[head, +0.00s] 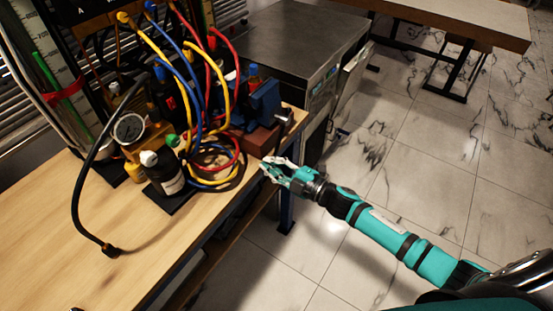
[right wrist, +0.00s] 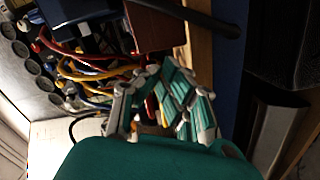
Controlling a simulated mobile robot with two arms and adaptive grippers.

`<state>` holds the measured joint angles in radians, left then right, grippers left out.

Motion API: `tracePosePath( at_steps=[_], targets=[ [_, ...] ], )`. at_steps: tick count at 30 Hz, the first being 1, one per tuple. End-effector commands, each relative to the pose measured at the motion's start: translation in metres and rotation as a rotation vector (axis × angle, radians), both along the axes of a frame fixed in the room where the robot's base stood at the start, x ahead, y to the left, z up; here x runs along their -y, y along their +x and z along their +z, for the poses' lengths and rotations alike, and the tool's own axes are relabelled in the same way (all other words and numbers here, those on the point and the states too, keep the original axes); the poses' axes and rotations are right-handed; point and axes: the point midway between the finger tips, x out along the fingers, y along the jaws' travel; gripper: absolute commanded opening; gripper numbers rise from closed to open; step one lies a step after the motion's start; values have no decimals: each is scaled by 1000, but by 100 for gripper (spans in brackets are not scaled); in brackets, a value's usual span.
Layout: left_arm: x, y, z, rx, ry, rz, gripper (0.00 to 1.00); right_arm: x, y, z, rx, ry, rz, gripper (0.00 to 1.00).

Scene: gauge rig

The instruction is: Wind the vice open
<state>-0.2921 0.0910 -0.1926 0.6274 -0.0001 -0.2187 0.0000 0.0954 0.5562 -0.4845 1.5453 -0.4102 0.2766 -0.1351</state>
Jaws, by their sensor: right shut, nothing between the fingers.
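The blue vice (head: 264,99) stands on a reddish-brown block (head: 262,139) at the right end of the wooden bench. Its dark crank handle (head: 283,122) sticks out over the bench's right edge. My right gripper (head: 266,166) is below and in front of the handle, apart from it, by the bench edge. It is shut and empty. In the right wrist view, the gripper (right wrist: 150,78) shows with the block (right wrist: 157,27) and the dark handle bar (right wrist: 200,20) above it. Hoses and bottles partly hide the vice, so its jaw gap cannot be made out. My left gripper is out of view.
Yellow, blue and red hoses (head: 212,150) lie coiled left of the gripper. A dark bottle with a white label (head: 168,180) and a round gauge (head: 129,128) stand further left. A steel cabinet (head: 300,45) stands behind. The bench front (head: 60,240) is mostly clear.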

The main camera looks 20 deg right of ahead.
Motion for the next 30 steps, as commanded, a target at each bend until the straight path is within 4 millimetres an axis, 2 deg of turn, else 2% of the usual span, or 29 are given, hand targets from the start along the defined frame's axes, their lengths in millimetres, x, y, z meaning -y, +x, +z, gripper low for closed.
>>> tracePosePath(
  at_steps=[1,8,20,30],
  targets=[
    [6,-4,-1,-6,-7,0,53,8,6,-6,-3,-4,-7,0],
    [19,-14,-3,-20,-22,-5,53,18,18,-15,-3,-1,-4,0],
    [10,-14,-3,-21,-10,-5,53,20,19,-16,-3,-2,-4,0],
    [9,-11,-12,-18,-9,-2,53,23,20,-22,32,-46,-4,0]
  ],
)
